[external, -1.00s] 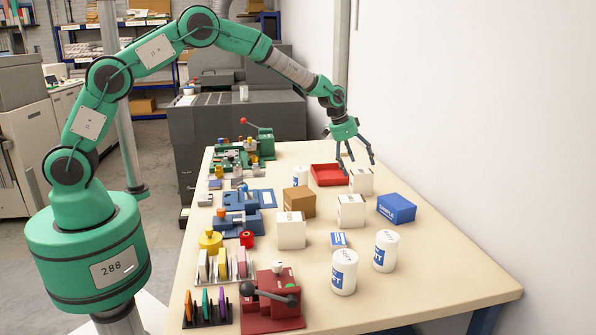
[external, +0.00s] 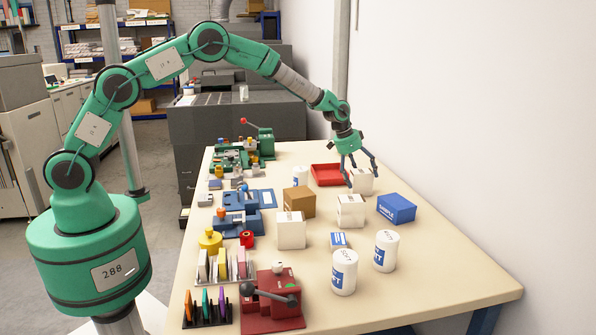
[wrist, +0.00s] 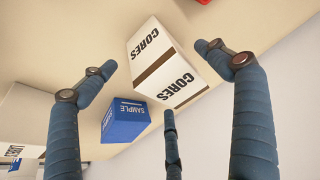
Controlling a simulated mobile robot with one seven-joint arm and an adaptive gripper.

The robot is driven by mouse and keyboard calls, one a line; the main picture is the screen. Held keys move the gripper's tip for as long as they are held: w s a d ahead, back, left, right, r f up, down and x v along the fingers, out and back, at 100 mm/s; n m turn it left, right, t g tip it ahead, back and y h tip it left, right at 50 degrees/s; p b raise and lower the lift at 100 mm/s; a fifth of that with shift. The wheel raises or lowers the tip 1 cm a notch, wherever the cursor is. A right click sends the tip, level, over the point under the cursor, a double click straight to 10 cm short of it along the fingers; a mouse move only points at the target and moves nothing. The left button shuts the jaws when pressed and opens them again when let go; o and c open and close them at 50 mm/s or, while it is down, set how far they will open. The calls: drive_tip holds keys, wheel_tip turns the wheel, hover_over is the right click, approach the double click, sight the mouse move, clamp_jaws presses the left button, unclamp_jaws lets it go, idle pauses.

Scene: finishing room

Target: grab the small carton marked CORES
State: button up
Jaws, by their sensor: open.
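The small white carton marked CORES (wrist: 162,62) shows in the wrist view, with a brown stripe and its lettering on two faces. It stands on the table, and in the external view its pale body (external: 363,182) is partly covered by the fingers. My gripper (external: 362,177) is open and empty just above it. In the wrist view my gripper (wrist: 156,57) has fingers on the left and right of the carton and a third below it. I cannot tell whether any finger touches the carton.
A blue box marked SAMPLE (wrist: 124,120) stands close by; it also shows in the external view (external: 397,208). A red tray (external: 326,175) lies behind the carton. White cartons (external: 351,211), a brown box (external: 299,201) and white canisters (external: 386,251) stand nearer. A wall rises at the right.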

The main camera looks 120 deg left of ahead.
sight(362, 181)
drive_tip(key=shift+b+x, duration=0.3)
drive_tip(key=shift+x, duration=1.35)
drive_tip(key=shift+r, duration=0.1)
drive_tip(key=shift+c, duration=0.5)
drive_tip(key=c, duration=1.3)
drive_tip(key=shift+r, duration=0.1)
drive_tip(key=shift+c, duration=0.3)
drive_tip(key=shift+r, duration=0.4)
wheel_tip(362, 181, up, 3)
drive_tip(key=shift+r+p, duration=0.1)
drive_tip(key=shift+p, duration=0.6)
drive_tip(key=s+d+p, duration=0.1)
drive_tip(key=s+d, duration=0.8)
drive_tip(key=d, duration=0.4)
drive_tip(key=shift+r+p, duration=0.35)
drive_tip(key=shift+r, duration=0.05)
drive_tip(key=shift+s, duration=0.1)
